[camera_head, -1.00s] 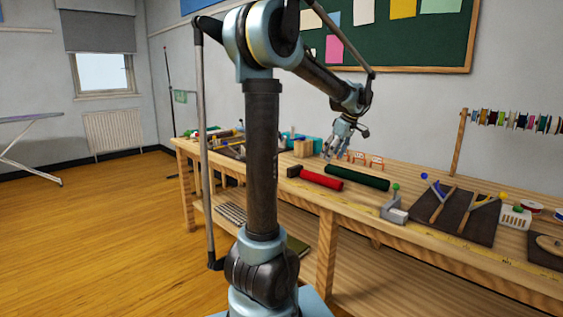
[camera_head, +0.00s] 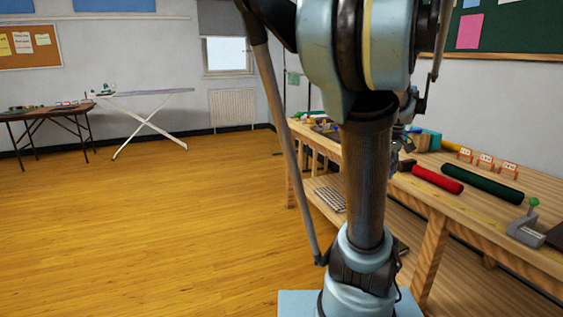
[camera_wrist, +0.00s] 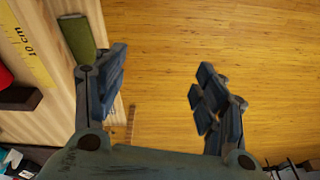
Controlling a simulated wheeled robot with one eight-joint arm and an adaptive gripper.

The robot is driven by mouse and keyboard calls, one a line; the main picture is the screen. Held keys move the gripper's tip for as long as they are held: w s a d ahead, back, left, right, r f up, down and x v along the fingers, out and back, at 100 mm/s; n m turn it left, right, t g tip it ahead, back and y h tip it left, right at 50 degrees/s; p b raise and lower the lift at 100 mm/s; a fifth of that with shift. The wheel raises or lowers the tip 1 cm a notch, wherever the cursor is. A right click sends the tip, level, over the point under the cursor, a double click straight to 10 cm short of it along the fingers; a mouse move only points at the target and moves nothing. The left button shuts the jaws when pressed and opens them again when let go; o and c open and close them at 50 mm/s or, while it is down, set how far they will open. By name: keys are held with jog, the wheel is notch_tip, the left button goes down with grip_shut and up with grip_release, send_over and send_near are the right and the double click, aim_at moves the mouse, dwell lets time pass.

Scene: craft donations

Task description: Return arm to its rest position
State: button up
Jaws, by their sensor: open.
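My gripper (camera_wrist: 160,95) is open and empty in the wrist view, its two dark fingers spread wide. Bare wooden floor shows between and beyond them, with the workbench edge on the left. In the head view my arm stands in front of the workbench (camera_head: 435,215) and my gripper is mostly hidden behind the arm's upright link, near the bench's left part.
An ironing board (camera_head: 150,93) and a folding table (camera_head: 45,112) stand far left. The floor (camera_head: 150,220) between is clear.

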jog(key=s+a+f+m+h, duration=0.1)
jog(key=s+a+f+m, duration=0.1)
jog(key=s+a+f, duration=1)
jog(key=shift+s+a+f, duration=0.4)
jog(key=shift+s+f, duration=0.45)
jog(key=shift+s, duration=0.25)
